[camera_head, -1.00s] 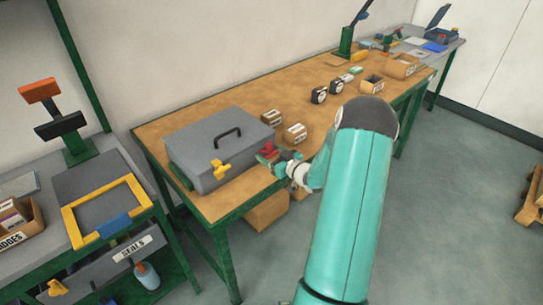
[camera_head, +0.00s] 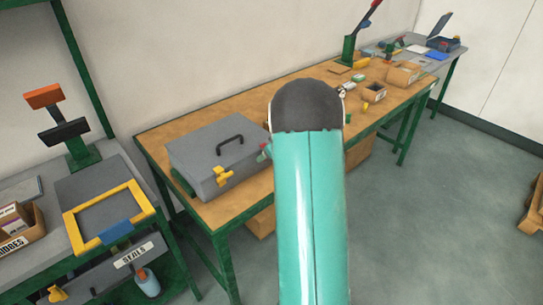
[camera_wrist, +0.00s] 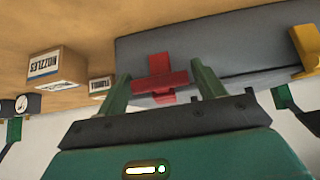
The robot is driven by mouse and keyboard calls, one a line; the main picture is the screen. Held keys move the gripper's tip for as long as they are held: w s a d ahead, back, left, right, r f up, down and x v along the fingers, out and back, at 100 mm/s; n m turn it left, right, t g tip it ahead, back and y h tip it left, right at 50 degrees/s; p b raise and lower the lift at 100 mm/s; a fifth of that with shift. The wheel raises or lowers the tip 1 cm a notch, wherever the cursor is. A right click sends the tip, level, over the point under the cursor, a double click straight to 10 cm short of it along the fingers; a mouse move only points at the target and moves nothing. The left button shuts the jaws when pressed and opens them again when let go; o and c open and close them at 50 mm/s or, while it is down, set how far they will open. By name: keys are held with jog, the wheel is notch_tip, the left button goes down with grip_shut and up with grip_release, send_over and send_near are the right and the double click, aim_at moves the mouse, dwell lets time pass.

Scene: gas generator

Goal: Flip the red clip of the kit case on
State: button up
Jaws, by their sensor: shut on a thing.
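The grey kit case (camera_head: 200,146) sits on the near end of the wooden bench, lid closed, with a black handle (camera_head: 229,142) on top. Its yellow clip (camera_head: 222,176) is on the front face at the left; it also shows at the right edge in the wrist view (camera_wrist: 306,48). The red clip (camera_wrist: 160,78) is a red cross shape on the case's front in the wrist view. My gripper (camera_wrist: 162,78) has its two green fingers on either side of the red clip, shut on it. In the head view my arm hides most of the gripper and the red clip.
Small labelled cardboard boxes (camera_wrist: 56,68) stand on the bench beside the case. A yellow-framed tray (camera_head: 110,215) is on the left bench. More boxes and tools, including an open-topped carton (camera_head: 374,92), lie toward the far end.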

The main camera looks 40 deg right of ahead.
jog(key=shift+w+r+g, duration=0.25)
jog(key=shift+w+g, duration=0.15)
jog(key=shift+g, duration=0.6)
jog(key=o, duration=0.9)
jog(key=v, duration=1.4)
jog(key=shift+w, duration=0.1)
